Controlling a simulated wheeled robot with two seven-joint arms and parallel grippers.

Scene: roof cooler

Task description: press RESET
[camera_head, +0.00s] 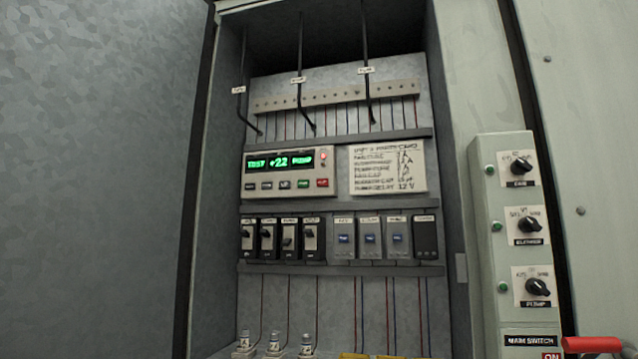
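The controller (290,172) sits inside the open cabinet, left of centre. Its green display (280,161) reads roughly "TEST +22 PUMP". A small red light (323,156) shows at the display's right. A row of small buttons runs below: several dark ones, a green one (303,184) and a red one (322,183) at the right end. Their lettering is too small to read, so I cannot tell which is RESET. Neither of my grippers is in view.
Breakers (285,239) and blue-marked relays (371,238) sit below the controller. A paper card (387,169) is beside it. Black cables (366,60) hang above. A knob box (513,230) and red handle (592,345) stand at right. The cabinet door (95,180) fills the left.

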